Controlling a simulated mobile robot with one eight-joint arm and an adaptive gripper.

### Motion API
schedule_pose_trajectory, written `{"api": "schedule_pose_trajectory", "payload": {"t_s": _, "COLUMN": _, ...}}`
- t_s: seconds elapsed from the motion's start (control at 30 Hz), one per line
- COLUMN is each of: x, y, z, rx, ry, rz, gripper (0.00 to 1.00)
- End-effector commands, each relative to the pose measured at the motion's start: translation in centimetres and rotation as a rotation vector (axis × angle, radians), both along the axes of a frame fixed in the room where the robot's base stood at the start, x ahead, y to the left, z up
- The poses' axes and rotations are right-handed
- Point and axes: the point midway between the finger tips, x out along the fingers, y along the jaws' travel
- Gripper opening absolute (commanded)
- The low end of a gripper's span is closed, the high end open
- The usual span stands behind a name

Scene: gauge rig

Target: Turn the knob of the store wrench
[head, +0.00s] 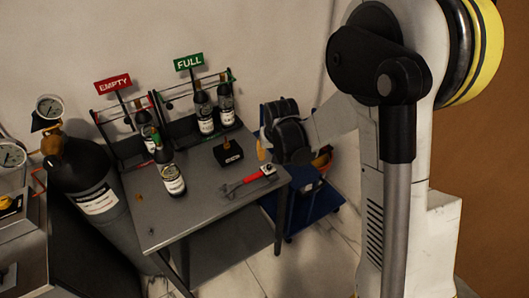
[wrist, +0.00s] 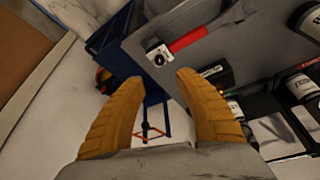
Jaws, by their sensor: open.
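The store wrench (head: 243,185) lies on the grey table (head: 190,205), near its right edge in the head view. It has a red handle, a grey head and a white end block with a small dark round knob (head: 268,170). In the wrist view the wrench (wrist: 188,40) is at the top, with the knob (wrist: 158,58) facing the camera. My gripper (wrist: 160,82) is open and empty. Its two yellow fingers point towards the table edge, and the knob shows just beyond the gap between the tips.
A small dark box (head: 228,153) and a loose bottle (head: 173,180) stand on the table. Racks of bottles under EMPTY (head: 113,83) and FULL (head: 188,62) signs line its back.

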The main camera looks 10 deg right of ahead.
Motion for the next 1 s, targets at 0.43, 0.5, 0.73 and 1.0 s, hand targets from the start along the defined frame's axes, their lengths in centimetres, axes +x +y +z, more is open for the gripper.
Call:
{"api": "schedule_pose_trajectory", "payload": {"t_s": 0.43, "x": 2.9, "y": -0.2, "z": -7.3, "rx": 0.0, "ry": 0.0, "rz": 0.0, "gripper": 0.4}}
{"api": "schedule_pose_trajectory", "payload": {"t_s": 0.5, "x": 3.3, "y": -0.2, "z": -8.3, "rx": 0.0, "ry": 0.0, "rz": 0.0, "gripper": 0.4}}
{"api": "schedule_pose_trajectory", "payload": {"t_s": 0.73, "x": 4.1, "y": -0.3, "z": -9.9, "rx": 0.0, "ry": 0.0, "rz": 0.0, "gripper": 0.4}}
{"api": "schedule_pose_trajectory", "payload": {"t_s": 1.0, "x": 4.1, "y": -0.3, "z": -10.0, "rx": 0.0, "ry": 0.0, "rz": 0.0, "gripper": 0.4}}
